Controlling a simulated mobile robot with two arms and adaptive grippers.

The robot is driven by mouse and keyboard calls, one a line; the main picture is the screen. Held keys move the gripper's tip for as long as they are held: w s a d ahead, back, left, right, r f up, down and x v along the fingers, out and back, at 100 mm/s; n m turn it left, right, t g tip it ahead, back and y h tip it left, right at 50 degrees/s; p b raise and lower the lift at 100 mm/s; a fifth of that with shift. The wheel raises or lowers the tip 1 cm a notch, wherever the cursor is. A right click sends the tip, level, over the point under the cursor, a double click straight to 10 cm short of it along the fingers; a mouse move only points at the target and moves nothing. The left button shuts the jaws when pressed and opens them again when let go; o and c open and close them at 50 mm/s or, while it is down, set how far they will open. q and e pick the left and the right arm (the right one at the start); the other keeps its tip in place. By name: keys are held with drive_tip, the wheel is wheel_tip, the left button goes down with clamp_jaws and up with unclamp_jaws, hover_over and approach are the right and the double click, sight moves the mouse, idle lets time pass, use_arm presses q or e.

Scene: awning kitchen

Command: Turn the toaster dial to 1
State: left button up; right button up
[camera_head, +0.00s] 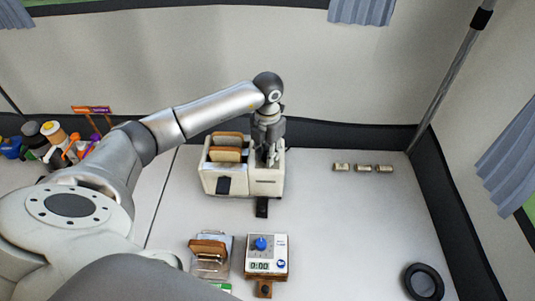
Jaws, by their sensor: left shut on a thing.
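The cream toaster (210,181) stands on the white table near the back wall. Two brown bread slices (227,147) stick up from its left part, and a black lever (224,186) shows on its front. A second black lever (262,207) sits low at the right part. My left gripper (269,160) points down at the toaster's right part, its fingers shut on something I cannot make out. In front stands a white unit with a blue dial (261,244) and a display (260,266) reading 0:00. No numbered dial is readable on the toaster. My right gripper is not in view.
A clear holder with a brown slice (208,248) is left of the dial unit. Several small cream items (363,168) lie at the back right. A black round object (424,282) lies front right. Assorted bottles (52,132) stand far left. The table's right middle is clear.

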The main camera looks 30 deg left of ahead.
use_arm(q)
drive_tip(key=shift+n, duration=1.3)
drive_tip(key=shift+r, duration=0.1)
drive_tip(key=o, duration=1.1)
drive_tip(key=shift+c, duration=0.2)
wheel_tip(320, 180, up, 12)
